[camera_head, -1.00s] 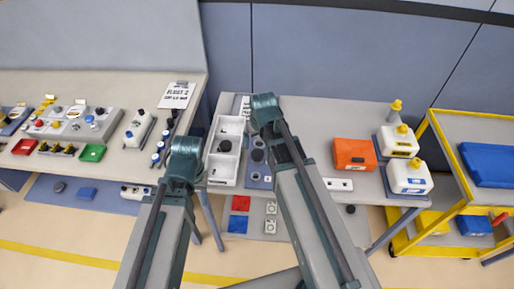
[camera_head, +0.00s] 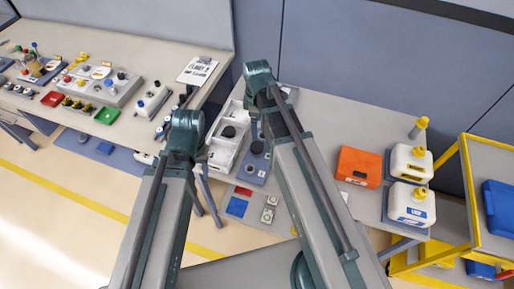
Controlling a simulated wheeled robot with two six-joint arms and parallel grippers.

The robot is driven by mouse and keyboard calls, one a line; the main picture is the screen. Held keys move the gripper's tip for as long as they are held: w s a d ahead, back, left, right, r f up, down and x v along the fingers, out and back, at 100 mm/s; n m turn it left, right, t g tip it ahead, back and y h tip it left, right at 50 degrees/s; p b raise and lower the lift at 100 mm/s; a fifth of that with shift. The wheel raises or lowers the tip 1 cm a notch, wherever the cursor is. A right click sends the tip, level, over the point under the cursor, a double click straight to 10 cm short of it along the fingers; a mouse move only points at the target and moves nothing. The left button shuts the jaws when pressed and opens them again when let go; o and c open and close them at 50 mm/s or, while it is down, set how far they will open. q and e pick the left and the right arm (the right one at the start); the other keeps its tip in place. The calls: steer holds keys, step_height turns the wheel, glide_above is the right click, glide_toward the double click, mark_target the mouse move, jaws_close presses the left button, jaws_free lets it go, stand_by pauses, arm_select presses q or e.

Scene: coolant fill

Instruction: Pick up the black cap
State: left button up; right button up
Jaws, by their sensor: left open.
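A round black piece (camera_head: 228,132) that looks like a cap lies in the white divided tray (camera_head: 221,157) on the middle table. Another dark round piece (camera_head: 257,147) sits on the blue-grey fixture beside the tray; I cannot tell for certain which one is the black cap. My left gripper (camera_head: 201,156) is small and partly hidden by its own arm, near the tray's left side, open, with nothing seen in it.
An orange box (camera_head: 358,166) and two white jugs with yellow caps (camera_head: 411,163) stand right on the table. A yellow cart (camera_head: 470,190) with a blue bin (camera_head: 500,208) is at far right. The left bench (camera_head: 140,65) holds a button panel (camera_head: 97,85) and a paper sign (camera_head: 197,71).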

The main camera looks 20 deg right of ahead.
steer(key=b, duration=0.8)
glide_above(257, 146)
steer(key=f, duration=0.8)
steer(key=shift+s, duration=0.3)
steer(key=f+b, duration=0.5)
steer(key=shift+w+f, duration=0.25)
steer(key=shift+w, duration=0.05)
steer(key=shift+r, duration=0.1)
